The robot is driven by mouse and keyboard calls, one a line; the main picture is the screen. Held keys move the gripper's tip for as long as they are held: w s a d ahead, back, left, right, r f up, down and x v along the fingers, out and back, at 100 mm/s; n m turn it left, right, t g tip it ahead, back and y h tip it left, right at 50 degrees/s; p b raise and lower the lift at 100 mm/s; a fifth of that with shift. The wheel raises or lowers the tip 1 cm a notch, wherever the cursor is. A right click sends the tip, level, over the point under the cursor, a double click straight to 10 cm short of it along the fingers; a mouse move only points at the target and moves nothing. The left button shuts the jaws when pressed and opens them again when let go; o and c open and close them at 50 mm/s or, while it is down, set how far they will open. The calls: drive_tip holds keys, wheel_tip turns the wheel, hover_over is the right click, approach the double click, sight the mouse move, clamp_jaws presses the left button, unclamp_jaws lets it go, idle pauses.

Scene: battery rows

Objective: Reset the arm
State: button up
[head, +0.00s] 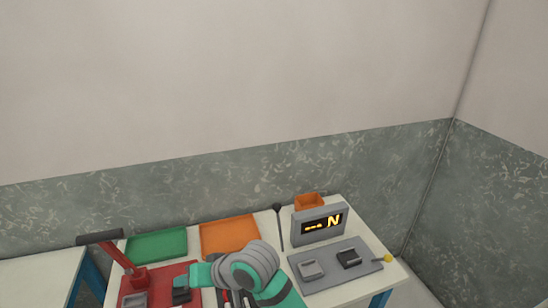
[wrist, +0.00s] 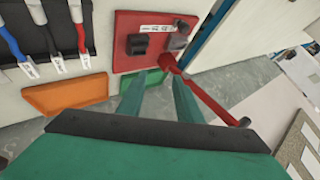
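My arm, teal and grey, reaches over the front of the table in the head view; its fingertips are hard to make out there. In the wrist view my gripper (wrist: 158,82) shows two teal fingers set apart with nothing between them, so it is open and empty. Beyond the fingers are a red board (wrist: 125,60) with a black holder (wrist: 138,44) and a grey one, and a red lever (wrist: 208,92) leaning to the right. In the head view the red board (head: 160,278) is partly hidden by my arm, and its lever (head: 118,256) has a dark handle.
A green tray (head: 157,244) and an orange tray (head: 229,234) lie behind the red board. Cables with clips (wrist: 55,60) show in the wrist view.

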drive_tip(key=w+a+r+m+t+y, duration=0.25)
drive_tip(key=a+m+t+y, duration=0.2)
drive_tip(key=t, duration=0.25)
drive_tip(key=s+d+f+m+t+h, duration=0.55)
drive_tip(key=s+d+f+h, duration=0.55)
drive_tip(key=s+d+f, duration=0.3)
drive_tip(key=s+d+f+n+h, duration=0.1)
drive_tip(key=s+d+n, duration=0.2)
drive_tip(key=s, duration=0.7)
drive_tip(key=s+d+f+n+h, duration=0.1)
drive_tip(key=s+d+n, duration=0.1)
drive_tip(key=s+d, duration=0.6)
drive_tip(key=s+g, duration=0.1)
drive_tip(key=s, duration=0.2)
drive_tip(key=shift+f+n, duration=0.15)
drive_tip(key=shift+n, duration=0.25)
drive_tip(key=shift+s+d, duration=0.1)
